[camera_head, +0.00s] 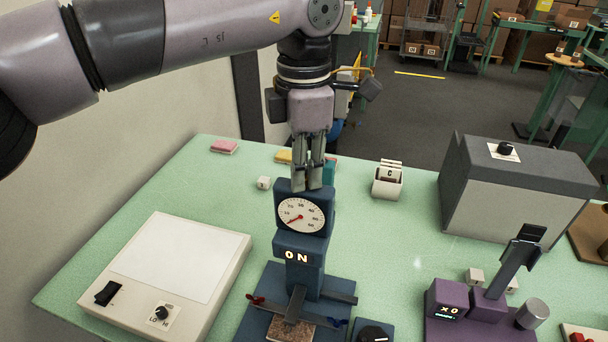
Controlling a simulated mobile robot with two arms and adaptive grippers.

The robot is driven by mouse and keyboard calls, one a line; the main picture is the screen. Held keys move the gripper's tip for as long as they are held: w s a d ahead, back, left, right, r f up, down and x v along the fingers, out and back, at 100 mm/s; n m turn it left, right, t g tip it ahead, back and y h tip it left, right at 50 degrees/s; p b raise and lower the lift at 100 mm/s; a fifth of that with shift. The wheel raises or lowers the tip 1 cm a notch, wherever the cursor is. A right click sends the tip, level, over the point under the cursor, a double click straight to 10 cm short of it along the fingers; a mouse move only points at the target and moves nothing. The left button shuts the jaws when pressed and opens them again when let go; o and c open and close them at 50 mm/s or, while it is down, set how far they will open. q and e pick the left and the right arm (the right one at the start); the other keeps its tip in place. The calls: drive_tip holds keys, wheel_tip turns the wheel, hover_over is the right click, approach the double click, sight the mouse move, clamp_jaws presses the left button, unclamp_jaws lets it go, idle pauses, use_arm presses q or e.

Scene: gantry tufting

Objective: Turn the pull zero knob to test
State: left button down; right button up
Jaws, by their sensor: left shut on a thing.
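The blue pull tester (303,250) stands on the green table, with a round dial (301,215) and a lit display below it. My left gripper (308,185) points down at the top of the tester's head. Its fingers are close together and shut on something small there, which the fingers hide. I cannot tell whether this is the pull zero knob. A dark knob with a white mark (373,334) sits on a small blue box by the tester's base, cut by the lower picture edge. No "test" mark is readable. My right gripper is not in view.
A light box (98,312) with its own knob lies left. A purple device (462,330) stands right, with a grey box (515,215) behind it. A card holder (387,185) and a small white cube (264,183) stand near the tester. Table between tester and grey box is mostly clear.

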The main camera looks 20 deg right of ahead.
use_arm(q)
drive_tip(key=n+b, duration=0.1)
drive_tip(key=n, duration=0.3)
drive_tip(key=shift+b, duration=0.3)
drive_tip(key=shift+n+b, duration=0.45)
drive_tip(key=shift+n, duration=1.45)
drive_tip(key=shift+r, duration=0.1)
drive_tip(key=c, duration=1.6)
unclamp_jaws()
wheel_tip(320, 180, up, 12)
